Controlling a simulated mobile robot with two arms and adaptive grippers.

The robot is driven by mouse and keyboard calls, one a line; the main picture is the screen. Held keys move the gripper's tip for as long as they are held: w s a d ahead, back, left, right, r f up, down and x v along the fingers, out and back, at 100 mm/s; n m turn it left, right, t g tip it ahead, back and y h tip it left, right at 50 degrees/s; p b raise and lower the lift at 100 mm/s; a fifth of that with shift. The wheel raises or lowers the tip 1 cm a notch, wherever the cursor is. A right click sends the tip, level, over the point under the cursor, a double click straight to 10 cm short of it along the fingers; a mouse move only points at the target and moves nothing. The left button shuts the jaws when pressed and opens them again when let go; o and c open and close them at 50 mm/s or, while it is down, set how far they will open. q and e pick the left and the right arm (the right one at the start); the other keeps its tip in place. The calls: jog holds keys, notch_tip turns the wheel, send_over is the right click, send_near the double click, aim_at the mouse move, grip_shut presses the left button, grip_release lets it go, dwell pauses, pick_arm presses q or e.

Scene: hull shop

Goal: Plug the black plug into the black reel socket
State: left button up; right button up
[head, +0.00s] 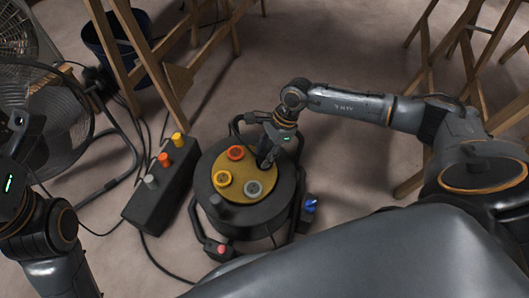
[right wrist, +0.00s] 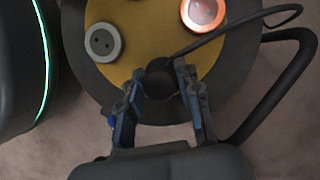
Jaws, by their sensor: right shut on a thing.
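The cable reel (head: 211,166) stands on the floor, its yellow face up with orange, yellow and grey sockets. My right gripper (head: 266,163) is over the face's right side, pointing down. In the right wrist view its fingers (right wrist: 160,88) are shut on the black plug (right wrist: 160,80), at the face's edge beside the grey socket (right wrist: 102,42) and orange socket (right wrist: 202,15). A dark cable runs from the plug to the upper right. The black socket is hidden, and I cannot tell whether the plug is in it. My left gripper's body (head: 14,190) shows at the left edge; its fingers are unclear.
A dark box (head: 157,193) with yellow, orange and grey knobs stands left of the reel. A fan (head: 50,125) and a blue bucket (head: 110,42) are at the left. Wooden trestles (head: 145,50) stand behind. Cables cross the floor. Red and blue plugs (head: 310,203) sit on the reel's frame.

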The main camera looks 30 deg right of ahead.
jog(key=shift+f, duration=0.2)
jog(key=o, duration=1.2)
jog(key=shift+c, duration=0.2)
jog(key=v, duration=1.2)
